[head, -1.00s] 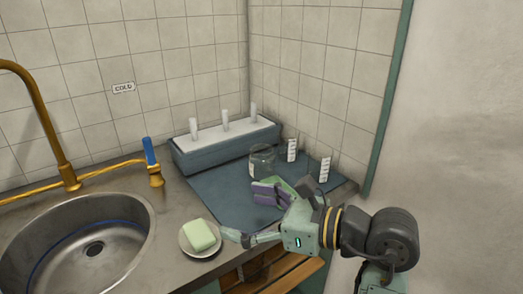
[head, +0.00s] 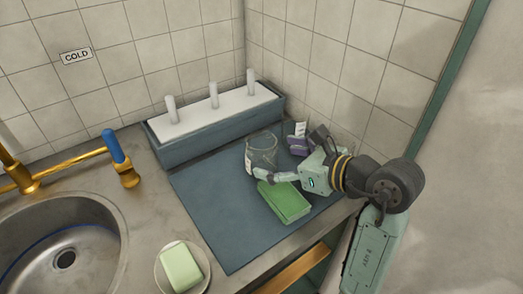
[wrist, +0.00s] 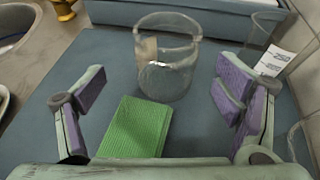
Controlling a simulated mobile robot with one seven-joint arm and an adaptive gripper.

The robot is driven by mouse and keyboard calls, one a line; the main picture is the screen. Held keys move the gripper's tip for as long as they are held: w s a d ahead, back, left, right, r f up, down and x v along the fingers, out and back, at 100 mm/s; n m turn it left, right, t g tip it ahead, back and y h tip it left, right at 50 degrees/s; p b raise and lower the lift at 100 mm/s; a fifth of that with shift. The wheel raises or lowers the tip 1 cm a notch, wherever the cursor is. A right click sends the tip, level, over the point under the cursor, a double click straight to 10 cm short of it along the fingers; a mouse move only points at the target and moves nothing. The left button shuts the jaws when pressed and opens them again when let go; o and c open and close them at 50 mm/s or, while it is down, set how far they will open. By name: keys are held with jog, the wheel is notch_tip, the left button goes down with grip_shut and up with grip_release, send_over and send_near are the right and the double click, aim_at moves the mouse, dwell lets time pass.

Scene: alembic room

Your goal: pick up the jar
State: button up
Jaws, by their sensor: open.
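The jar is a clear glass vessel with a pale label. It stands upright on the blue-grey mat in the head view (head: 261,148) and ahead of my gripper in the wrist view (wrist: 168,78). My gripper (head: 279,158) is open and empty, low over the mat at the jar's near right side. In the wrist view its purple-padded fingers (wrist: 162,90) are spread wide, with the jar centred beyond the gap between them.
A green sponge (head: 285,203) lies on the mat (head: 213,208) just before the jar. A clear glass vessel with a white label (wrist: 272,62) stands at right. A rack with white pegs (head: 215,125) is behind. A soap dish (head: 160,275) and sink (head: 60,250) are left.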

jog(key=shift+d+f+p+x, duration=0.1)
jog(key=shift+p+x, duration=0.35)
jog(key=shift+x, duration=0.7)
jog(key=shift+d+f+p+x, duration=0.15)
jog(key=shift+p+x, duration=0.3)
jog(key=shift+x, duration=0.7)
jog(key=shift+d+f+p+x, duration=0.1)
jog(key=shift+p+x, duration=0.35)
jog(key=shift+x, duration=0.7)
jog(key=shift+w, duration=0.2)
jog(key=shift+c, duration=0.6)
jog(key=c, duration=1.4)
jog(key=shift+r, duration=0.2)
